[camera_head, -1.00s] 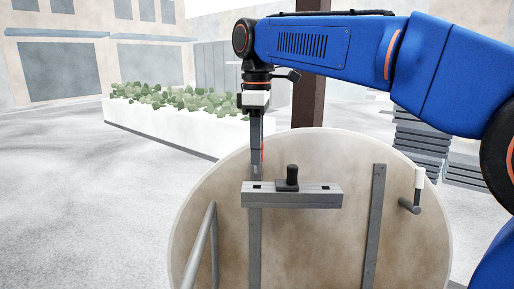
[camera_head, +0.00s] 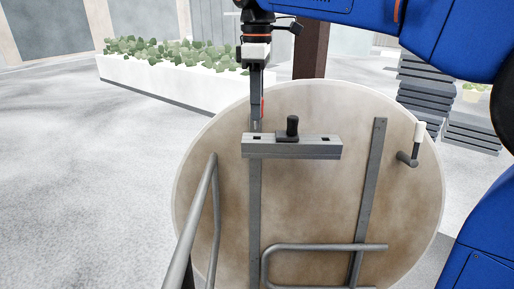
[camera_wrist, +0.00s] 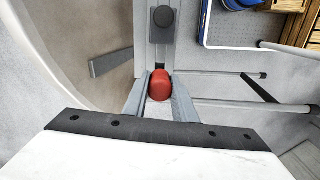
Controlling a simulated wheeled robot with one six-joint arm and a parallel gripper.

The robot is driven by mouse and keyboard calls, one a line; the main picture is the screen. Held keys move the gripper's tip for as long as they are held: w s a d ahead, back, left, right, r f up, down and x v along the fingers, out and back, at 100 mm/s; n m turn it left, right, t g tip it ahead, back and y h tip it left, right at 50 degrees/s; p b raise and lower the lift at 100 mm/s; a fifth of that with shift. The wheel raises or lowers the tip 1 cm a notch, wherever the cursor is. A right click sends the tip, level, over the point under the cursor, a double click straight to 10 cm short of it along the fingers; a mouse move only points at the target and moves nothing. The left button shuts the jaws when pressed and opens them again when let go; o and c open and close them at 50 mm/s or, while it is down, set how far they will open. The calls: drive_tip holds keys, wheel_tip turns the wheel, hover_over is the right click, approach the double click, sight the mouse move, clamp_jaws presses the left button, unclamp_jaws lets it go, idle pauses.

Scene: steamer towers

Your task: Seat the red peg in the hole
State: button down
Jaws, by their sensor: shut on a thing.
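My gripper (camera_head: 257,120) points down, just above and behind the left end of a grey bar (camera_head: 300,149) in the head view. It is shut on the red peg (camera_wrist: 160,85), which shows between the two fingers in the wrist view. Only a thin red edge of the peg (camera_head: 262,108) shows in the head view. The bar has a dark square hole (camera_head: 257,138) at its left and another (camera_head: 325,139) at its right. The peg's lower end is hidden, so I cannot tell whether it touches the left hole.
A black knob (camera_head: 292,127) stands on the bar between the holes. The bar is on a large round tan disc (camera_head: 312,210) with grey strips, rails (camera_head: 205,200) and a crank handle (camera_head: 410,155). A white planter (camera_head: 165,85) stands behind at left. Grey slabs (camera_head: 425,95) are stacked at right.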

sight(257, 128)
drive_tip(key=shift+f, duration=1)
drive_tip(key=shift+f, duration=1.6)
idle(2.1)
drive_tip(key=c, duration=1.4)
unclamp_jaws()
wheel_tip(257, 128, up, 17)
drive_tip(key=shift+r, duration=0.2)
